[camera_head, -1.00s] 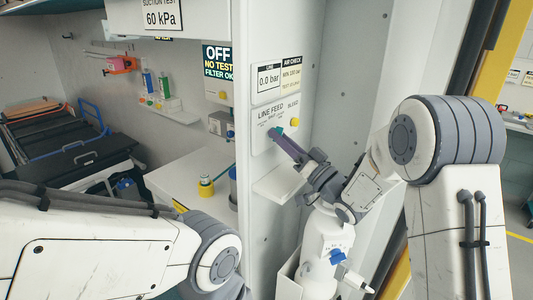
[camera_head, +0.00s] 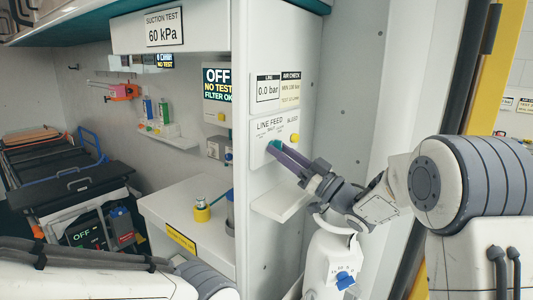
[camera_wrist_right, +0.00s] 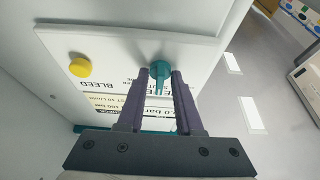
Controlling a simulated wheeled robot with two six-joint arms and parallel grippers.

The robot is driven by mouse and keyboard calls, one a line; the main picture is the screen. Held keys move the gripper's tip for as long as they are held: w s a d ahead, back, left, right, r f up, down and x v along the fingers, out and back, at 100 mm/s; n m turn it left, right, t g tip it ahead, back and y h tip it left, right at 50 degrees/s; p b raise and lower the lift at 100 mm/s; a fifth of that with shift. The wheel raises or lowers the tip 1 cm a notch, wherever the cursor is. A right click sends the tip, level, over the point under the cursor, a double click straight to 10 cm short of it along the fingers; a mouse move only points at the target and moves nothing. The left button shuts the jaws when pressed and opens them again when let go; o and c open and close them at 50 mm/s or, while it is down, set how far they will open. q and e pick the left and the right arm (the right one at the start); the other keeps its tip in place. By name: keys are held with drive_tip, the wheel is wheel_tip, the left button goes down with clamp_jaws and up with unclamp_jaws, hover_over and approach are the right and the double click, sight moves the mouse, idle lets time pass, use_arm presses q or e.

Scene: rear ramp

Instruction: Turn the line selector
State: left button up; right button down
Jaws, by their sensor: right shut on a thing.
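The line selector (camera_head: 274,147) is a teal knob on the white LINE FEED panel (camera_head: 264,162), below the 0.0 bar readout. In the right wrist view the selector (camera_wrist_right: 159,66) sits between the fingertips of my right gripper (camera_wrist_right: 163,76). My right gripper (camera_head: 279,152) is shut on the knob, its purple-grey fingers reaching up to the panel from the lower right. Part of the knob is hidden by the fingers. My left arm enters at the lower left of the head view, but its gripper is out of the picture.
A yellow BLEED button (camera_head: 295,138) is right of the selector and also shows in the wrist view (camera_wrist_right: 79,68). A small white shelf (camera_head: 282,204) juts out below the panel. A yellow-based container (camera_head: 202,208) stands on the counter to the left.

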drive_tip(key=shift+r, duration=0.1)
drive_tip(key=c, duration=0.9)
unclamp_jaws()
drive_tip(key=shift+c, duration=0.2)
drive_tip(key=shift+d, duration=0.1)
drive_tip(key=b+v, duration=0.2)
drive_tip(key=v, duration=0.8)
drive_tip(key=shift+b, duration=0.3)
drive_tip(key=shift+s, duration=0.15)
